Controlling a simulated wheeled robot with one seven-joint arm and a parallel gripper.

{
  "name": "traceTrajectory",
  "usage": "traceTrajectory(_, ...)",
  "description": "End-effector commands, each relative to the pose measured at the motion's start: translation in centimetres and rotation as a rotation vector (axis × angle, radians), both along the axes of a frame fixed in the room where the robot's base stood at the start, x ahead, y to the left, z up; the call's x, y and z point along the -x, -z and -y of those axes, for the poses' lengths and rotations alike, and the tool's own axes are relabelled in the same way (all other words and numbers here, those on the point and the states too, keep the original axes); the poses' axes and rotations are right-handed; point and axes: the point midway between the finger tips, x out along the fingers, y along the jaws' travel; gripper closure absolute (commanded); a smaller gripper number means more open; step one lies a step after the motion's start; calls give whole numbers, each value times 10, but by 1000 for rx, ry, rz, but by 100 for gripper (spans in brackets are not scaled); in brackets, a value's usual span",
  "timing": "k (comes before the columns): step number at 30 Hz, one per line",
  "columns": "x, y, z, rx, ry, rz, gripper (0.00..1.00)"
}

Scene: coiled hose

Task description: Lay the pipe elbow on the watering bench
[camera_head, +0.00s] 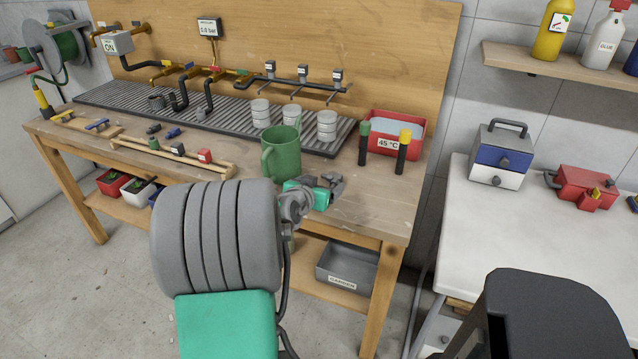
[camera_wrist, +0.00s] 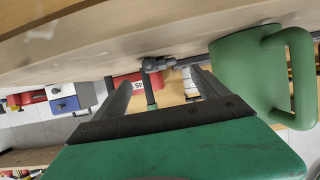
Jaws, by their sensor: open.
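The watering bench (camera_head: 225,186) is a wooden workbench with a ribbed grey metal tray along its back. My gripper (camera_head: 326,190) is over its front right part, beside a large green mug (camera_head: 284,158). In the wrist view, the picture is turned over, with the bench top (camera_wrist: 120,38) above. My gripper (camera_wrist: 163,82) is open there, its two dark fingers apart. A small dark grey fitting (camera_wrist: 153,65), which looks like the pipe elbow, shows at the bench surface just beyond and between the fingertips. I cannot tell whether it touches them. In the head view the gripper largely covers that spot.
The green mug also stands close beside one finger in the wrist view (camera_wrist: 243,75). Two dark posts with green (camera_head: 363,145) and yellow (camera_head: 403,152) tops stand beyond the gripper, before a red bin (camera_head: 412,128). White pots (camera_head: 326,127) stand on the tray.

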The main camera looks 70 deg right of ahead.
Motion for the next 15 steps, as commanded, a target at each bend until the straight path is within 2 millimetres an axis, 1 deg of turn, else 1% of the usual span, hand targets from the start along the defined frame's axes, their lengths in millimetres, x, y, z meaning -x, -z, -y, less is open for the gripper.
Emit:
traceTrajectory(3,4,7,17,-2,6,-1,16)
traceTrajectory(5,5,9,25,-3,6,-1,16)
traceTrajectory(10,4,19,54,-4,3,-1,16)
traceTrajectory(12,4,22,62,-4,1,-1,16)
traceTrajectory(15,3,23,65,-3,-1,0,16)
